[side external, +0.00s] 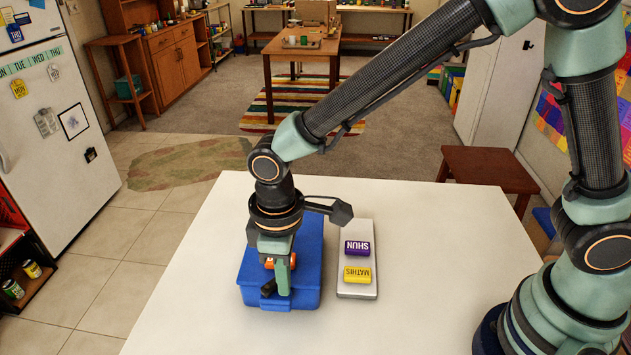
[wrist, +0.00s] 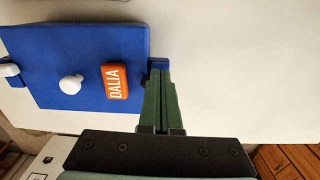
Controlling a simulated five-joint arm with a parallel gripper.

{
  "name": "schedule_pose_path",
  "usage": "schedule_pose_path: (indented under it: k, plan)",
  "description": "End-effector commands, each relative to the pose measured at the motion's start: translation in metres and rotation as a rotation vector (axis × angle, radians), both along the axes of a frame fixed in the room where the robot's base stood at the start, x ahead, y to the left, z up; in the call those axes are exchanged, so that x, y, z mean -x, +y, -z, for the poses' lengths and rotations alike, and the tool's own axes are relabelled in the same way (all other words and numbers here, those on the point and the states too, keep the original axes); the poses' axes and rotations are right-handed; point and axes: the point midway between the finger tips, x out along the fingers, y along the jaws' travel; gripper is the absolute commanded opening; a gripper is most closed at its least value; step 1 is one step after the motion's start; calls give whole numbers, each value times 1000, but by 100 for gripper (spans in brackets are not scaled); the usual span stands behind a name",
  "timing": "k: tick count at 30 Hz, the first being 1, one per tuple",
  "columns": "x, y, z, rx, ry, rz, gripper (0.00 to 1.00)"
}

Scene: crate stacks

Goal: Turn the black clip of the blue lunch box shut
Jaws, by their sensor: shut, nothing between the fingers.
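The blue lunch box (side external: 306,285) stands on the white table, and its flat lid fills the upper left of the wrist view (wrist: 60,40). The black clip (side external: 267,287) sits at the box's near edge in the side view, slanting beside my fingers. My gripper (side external: 284,291) points down at that near edge, close to the clip. Its green fingers are together (wrist: 160,70) with nothing between them, tips at a small blue block on the box's edge. Whether they touch the clip I cannot tell.
On the lid are an orange DALIA tag (wrist: 116,81) and a white knob (wrist: 71,84). A white clip (wrist: 9,70) shows at the opposite edge. A grey board (side external: 358,228) with purple SHUN and yellow MATHIS tags lies to the right. The table beyond is clear.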

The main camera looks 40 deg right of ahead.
Motion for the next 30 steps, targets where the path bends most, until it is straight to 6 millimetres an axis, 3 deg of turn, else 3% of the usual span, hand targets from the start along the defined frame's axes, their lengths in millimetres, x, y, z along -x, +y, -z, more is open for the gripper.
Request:
schedule_pose_path:
  k: [30]
  plan:
    - [-8,-5,0,0,0,-1,0]
